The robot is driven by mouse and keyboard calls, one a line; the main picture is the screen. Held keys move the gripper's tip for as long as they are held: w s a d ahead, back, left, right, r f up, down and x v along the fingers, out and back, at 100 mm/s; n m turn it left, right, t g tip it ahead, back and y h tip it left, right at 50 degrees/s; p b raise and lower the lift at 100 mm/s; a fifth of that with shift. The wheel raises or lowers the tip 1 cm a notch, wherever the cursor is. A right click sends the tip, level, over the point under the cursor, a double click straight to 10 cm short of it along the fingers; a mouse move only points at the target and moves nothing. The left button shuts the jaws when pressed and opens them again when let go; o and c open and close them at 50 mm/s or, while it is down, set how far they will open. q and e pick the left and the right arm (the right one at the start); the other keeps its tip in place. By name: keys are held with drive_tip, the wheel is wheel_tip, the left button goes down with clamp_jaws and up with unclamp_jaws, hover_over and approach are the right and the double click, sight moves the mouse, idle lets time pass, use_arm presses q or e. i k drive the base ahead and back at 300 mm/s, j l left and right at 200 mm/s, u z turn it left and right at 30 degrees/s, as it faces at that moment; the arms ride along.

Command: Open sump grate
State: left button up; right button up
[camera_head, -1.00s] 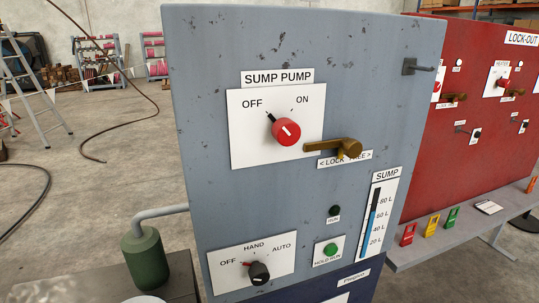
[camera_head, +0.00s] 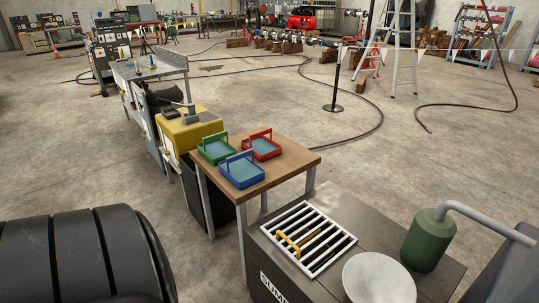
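The sump grate (camera_head: 330,249) is a white barred panel lying flat on the dark top of the sump box (camera_head: 376,225) at the lower right. A yellow handle (camera_head: 288,244) stands on its left part. The grate lies closed over the opening, and dark gaps show between its bars. A large black ribbed part of my own arm fills the lower left. Neither of my grippers shows, so their state is hidden.
A green pump (camera_head: 428,240) with a grey pipe and a pale round disc (camera_head: 379,279) stand right of the grate. A wooden table (camera_head: 292,167) behind holds green, blue and red trays. Open floor lies beyond.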

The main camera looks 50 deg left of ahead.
sight(305, 270)
drive_tip(key=u, duration=1.3)
